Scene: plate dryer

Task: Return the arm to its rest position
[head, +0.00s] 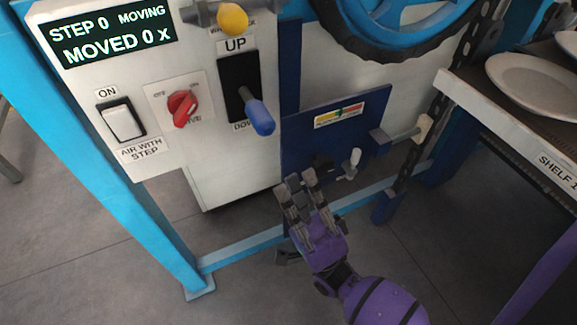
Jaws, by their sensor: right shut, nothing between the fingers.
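My right gripper (297,182) is purple with grey fingers, at the end of my arm coming up from the bottom right. It is shut and empty. It shows in front of the lower edge of a dark blue panel (300,148), just left of a small white-tipped lever (351,164). I cannot tell whether the fingertips touch the panel; a gap to the lever shows. My left gripper is not in view.
A white control box (165,165) carries a display (110,35) reading "STEP 0 MOVING", a white switch (122,122), a red knob (182,107) and a blue-handled lever (259,117). Plates (535,85) stand on a shelf (475,100) at right. Grey floor (100,270) is open at lower left.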

